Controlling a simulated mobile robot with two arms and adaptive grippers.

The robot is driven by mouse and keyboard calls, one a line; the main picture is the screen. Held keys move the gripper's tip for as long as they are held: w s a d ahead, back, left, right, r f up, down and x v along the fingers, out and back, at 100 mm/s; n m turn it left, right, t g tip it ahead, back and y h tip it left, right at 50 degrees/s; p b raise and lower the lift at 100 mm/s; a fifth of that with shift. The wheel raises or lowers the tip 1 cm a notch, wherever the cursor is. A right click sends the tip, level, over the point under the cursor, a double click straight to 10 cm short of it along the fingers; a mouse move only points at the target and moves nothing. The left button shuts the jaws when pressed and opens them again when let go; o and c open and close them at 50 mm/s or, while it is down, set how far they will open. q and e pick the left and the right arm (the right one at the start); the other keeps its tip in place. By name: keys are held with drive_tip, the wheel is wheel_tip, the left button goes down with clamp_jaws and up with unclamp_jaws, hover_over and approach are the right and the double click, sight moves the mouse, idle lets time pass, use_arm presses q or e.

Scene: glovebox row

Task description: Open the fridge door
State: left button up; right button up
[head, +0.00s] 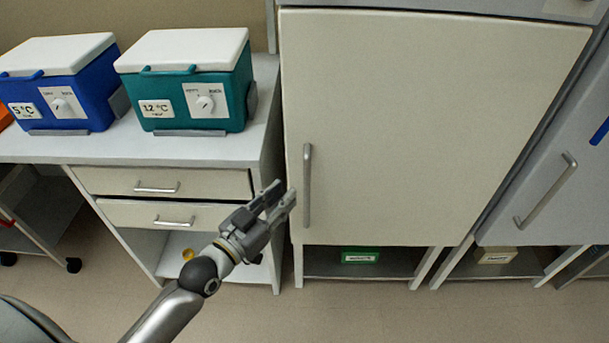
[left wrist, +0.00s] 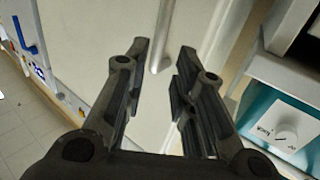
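The fridge door (head: 420,120) is a large cream panel in the middle of the head view, and it is shut. Its upright grey bar handle (head: 307,185) is near the door's left edge. My left gripper (head: 281,193) is just left of the handle, with its fingers spread and nothing between them. In the left wrist view the handle (left wrist: 166,40) shows beyond the open fingertips (left wrist: 163,52), roughly in line with the gap between them. I cannot tell the exact distance; no contact shows. My right gripper is not in view.
A counter (head: 185,150) with drawers (head: 165,183) stands left of the fridge and carries a teal cool box (head: 190,85) and a blue one (head: 62,85). A grey door (head: 545,170) with a slanted-looking handle is on the right. The floor in front is clear.

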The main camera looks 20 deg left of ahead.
sight(305, 174)
use_arm(q)
drive_tip(key=x, duration=1)
drive_tip(key=shift+f+p, duration=0.1)
drive_tip(key=shift+p, duration=0.2)
clamp_jaws()
